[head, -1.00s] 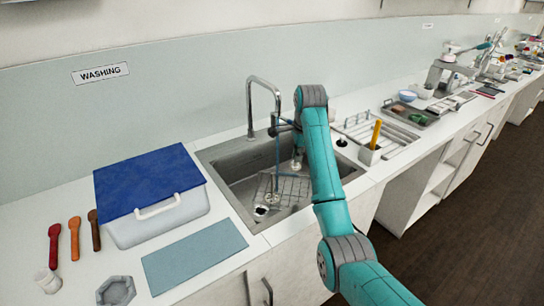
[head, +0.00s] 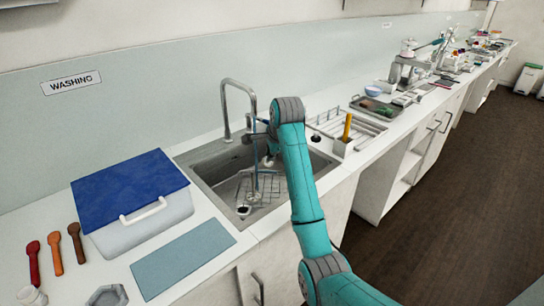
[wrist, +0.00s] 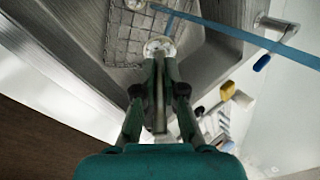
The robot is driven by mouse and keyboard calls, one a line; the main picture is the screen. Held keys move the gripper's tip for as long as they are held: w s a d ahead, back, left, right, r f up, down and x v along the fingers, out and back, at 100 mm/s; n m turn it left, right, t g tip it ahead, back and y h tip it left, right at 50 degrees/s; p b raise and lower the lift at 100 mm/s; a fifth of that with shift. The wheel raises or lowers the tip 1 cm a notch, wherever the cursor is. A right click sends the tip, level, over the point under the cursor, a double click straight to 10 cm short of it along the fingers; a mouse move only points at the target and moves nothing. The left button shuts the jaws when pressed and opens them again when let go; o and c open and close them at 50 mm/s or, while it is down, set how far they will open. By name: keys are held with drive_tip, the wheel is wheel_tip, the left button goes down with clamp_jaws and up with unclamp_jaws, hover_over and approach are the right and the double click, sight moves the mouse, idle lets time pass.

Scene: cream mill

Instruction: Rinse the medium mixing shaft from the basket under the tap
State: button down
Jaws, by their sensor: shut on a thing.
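My gripper (wrist: 160,72) is shut on a thin upright shaft, the mixing shaft (wrist: 158,47), whose pale round end shows just beyond the fingertips. In the head view my arm covers most of the gripper; a pale end of the shaft (head: 267,162) shows below it, over the sink. The tap (head: 226,95) arches over the sink (head: 205,170), and a blue stream (head: 256,175) falls from its spout. The shaft is close to the stream on its right; I cannot tell whether they touch. The wire basket (head: 272,188) lies in the sink with small pale pieces at its near end.
A blue-lidded bin (head: 130,185) and a blue-grey mat (head: 182,257) are left of the sink. A rack (head: 365,128) and a holder with a yellow item (head: 343,147) stand to its right. The sink walls surround the basket.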

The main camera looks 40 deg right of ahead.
drive_tip(key=w+d+f, duration=0.2)
drive_tip(key=w+d, duration=0.1)
drive_tip(key=w, duration=0.7)
drive_tip(key=shift+w+d+f, duration=0.15)
drive_tip(key=shift+w+d, duration=0.1)
drive_tip(key=shift+w, duration=0.15)
drive_tip(key=shift+d, duration=0.2)
idle(0.7)
drive_tip(key=shift+s+d, duration=0.15)
drive_tip(key=shift+d, duration=0.25)
drive_tip(key=shift+a, duration=0.15)
drive_tip(key=shift+a, duration=0.4)
